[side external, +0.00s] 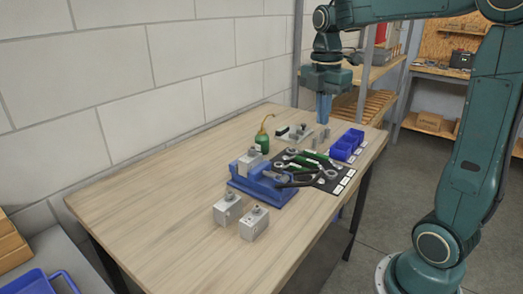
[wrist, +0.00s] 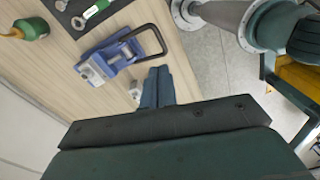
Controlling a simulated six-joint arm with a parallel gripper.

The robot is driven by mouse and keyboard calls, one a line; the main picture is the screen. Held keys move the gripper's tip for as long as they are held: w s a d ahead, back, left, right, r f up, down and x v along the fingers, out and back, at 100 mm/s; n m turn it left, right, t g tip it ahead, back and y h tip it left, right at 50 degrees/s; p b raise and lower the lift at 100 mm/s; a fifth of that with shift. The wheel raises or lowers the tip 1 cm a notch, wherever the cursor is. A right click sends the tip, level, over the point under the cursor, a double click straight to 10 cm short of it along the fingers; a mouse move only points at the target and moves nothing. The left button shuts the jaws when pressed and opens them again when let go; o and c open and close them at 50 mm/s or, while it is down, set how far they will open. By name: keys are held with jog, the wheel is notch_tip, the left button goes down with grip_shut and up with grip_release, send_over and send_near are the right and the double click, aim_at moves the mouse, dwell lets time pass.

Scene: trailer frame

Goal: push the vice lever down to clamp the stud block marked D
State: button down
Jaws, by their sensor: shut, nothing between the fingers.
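The blue vice (side external: 270,190) stands on the workbench, with a grey stud block (side external: 249,162) at its left end. The vice's dark lever (side external: 296,184) reaches out to the right; in the wrist view the lever (wrist: 163,40) is a black loop. Two more grey stud blocks, one (side external: 227,210) and another (side external: 254,224), stand in front of the vice. No letter is readable, so I cannot tell which is D. My gripper (side external: 324,118) is shut and empty, pointing down over the bench's far end, apart from the vice. Its blue fingers (wrist: 157,72) show in the wrist view.
A dark tool mat (side external: 333,186) with wrenches lies right behind the vice. A green oil can (side external: 262,141) stands behind the vice. Small metal parts (side external: 300,132) lie near my gripper. The bench's left side is clear.

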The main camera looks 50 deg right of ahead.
aim_at(318, 175)
jog(key=shift+w+n, duration=0.1)
jog(key=shift+n, duration=1.3)
jog(key=shift+f, duration=0.1)
jog(key=f, duration=1.4)
jog(key=shift+s+a, duration=0.1)
jog(key=shift+s, duration=0.25)
jog(key=shift+s+f, duration=0.55)
jog(key=shift+f, duration=0.2)
jog(key=shift+s+f, duration=0.5)
jog(key=shift+f, duration=0.25)
notch_tip(318, 175, up, 14)
jog(key=s, duration=0.2)
jog(key=shift+s, duration=0.4)
